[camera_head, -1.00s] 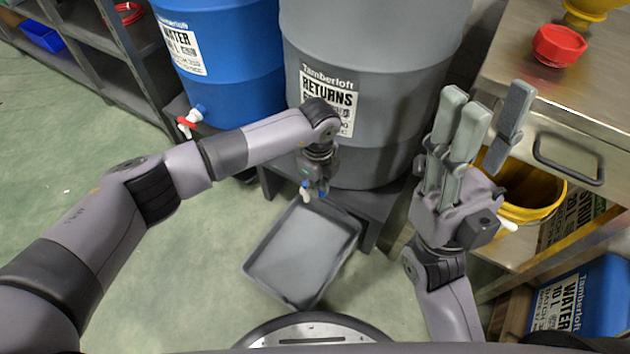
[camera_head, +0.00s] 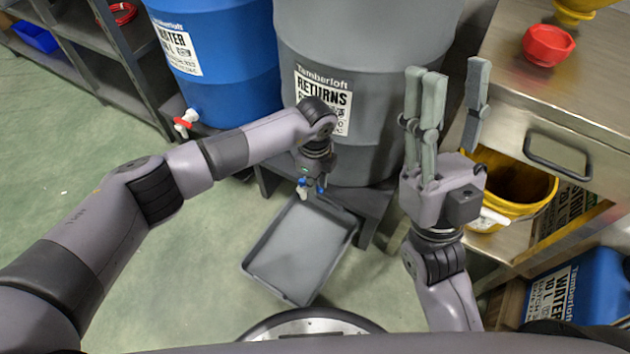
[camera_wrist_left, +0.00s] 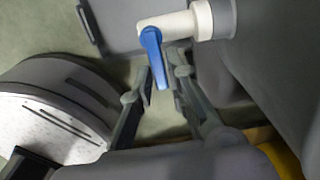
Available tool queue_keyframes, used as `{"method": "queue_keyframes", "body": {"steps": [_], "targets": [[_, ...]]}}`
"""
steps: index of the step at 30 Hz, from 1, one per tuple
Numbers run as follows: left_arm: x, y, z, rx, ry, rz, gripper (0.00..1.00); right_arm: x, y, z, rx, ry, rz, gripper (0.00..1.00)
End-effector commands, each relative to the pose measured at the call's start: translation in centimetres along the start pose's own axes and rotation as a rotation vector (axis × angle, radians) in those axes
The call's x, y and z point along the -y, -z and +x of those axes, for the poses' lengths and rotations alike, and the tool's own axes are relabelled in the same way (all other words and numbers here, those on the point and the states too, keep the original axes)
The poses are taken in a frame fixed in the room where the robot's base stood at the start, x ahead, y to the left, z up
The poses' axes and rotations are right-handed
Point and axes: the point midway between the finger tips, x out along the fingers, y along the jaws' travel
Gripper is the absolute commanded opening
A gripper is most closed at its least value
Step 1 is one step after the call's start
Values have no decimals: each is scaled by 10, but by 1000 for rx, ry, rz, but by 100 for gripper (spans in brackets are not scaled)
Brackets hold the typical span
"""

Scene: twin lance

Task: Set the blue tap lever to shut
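The blue tap lever (camera_wrist_left: 152,55) hangs down from a white tap (camera_wrist_left: 190,22) in the left wrist view. In the head view a bit of blue (camera_head: 303,182) and the white spout (camera_head: 302,193) show below my left gripper (camera_head: 314,178), at the foot of the grey drum. In the left wrist view my left gripper (camera_wrist_left: 164,76) is open, with one finger on each side of the lever's lower end; contact cannot be told. My right gripper (camera_head: 447,95) is open and empty, fingers upward, right of the drum.
The grey RETURNS drum (camera_head: 370,60) stands behind the tap, above a grey tray (camera_head: 262,232) on the floor. A blue WATER drum (camera_head: 235,60) has a red-levered tap (camera_head: 184,122). A metal bench (camera_head: 570,95) and yellow bucket (camera_head: 540,192) are at right.

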Motion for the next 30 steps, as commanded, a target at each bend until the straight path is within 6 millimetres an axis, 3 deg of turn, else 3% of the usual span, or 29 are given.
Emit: {"method": "queue_keyframes", "body": {"steps": [6, 17, 20, 30], "targets": [[0, 0, 0, 0, 0, 1, 32, 0, 0, 0, -1, 0, 0, 40], [0, 0, -5, 0, 0, 1, 32, 0, -1, 0, 2, 0, 2, 40], [1, 0, -18, -2, 2, 2, 32, 0, 0, 0, 2, 0, 1, 40], [0, 0, -89, 0, 2, 2, 32, 0, 0, 0, 0, 0, 1, 40]]}}
